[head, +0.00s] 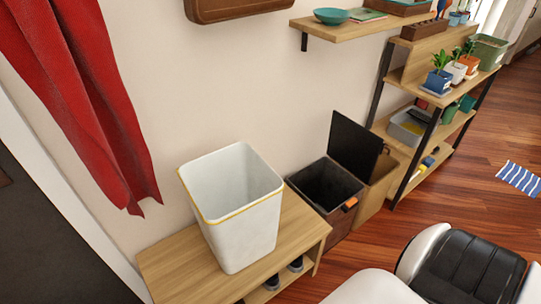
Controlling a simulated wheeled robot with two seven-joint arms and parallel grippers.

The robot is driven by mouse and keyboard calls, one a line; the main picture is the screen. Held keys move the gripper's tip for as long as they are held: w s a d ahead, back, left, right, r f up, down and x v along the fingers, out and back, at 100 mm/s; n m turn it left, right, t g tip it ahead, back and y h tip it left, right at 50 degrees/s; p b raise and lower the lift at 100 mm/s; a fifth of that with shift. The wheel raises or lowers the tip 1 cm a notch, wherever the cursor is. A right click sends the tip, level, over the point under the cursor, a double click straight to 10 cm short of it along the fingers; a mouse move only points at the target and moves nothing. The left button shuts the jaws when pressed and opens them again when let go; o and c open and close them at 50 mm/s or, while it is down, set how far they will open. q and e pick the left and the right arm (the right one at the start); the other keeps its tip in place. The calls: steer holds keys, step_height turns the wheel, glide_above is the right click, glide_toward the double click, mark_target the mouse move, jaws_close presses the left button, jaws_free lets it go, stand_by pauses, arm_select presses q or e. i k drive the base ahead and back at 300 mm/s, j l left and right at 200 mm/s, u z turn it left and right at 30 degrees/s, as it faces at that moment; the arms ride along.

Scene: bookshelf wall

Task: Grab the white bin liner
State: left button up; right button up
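The white bin liner (245,222) is a tall, open-topped, square white container with a thin yellow line around its rim. It stands upright on a light wooden bench (170,262) against the wall, in the lower middle of the head view. Its inside looks empty where I can see it. Neither my left nor my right gripper shows in this view.
A dark brown bin (315,190) with a raised black lid (354,147) stands open right of the bench. Shoes (296,264) sit under the bench top. A red curtain (80,90) hangs at left. A plant shelf (440,97) stands at right, beside open wooden floor.

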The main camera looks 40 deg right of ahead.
mark_target(234, 196)
steer(key=z, duration=0.85)
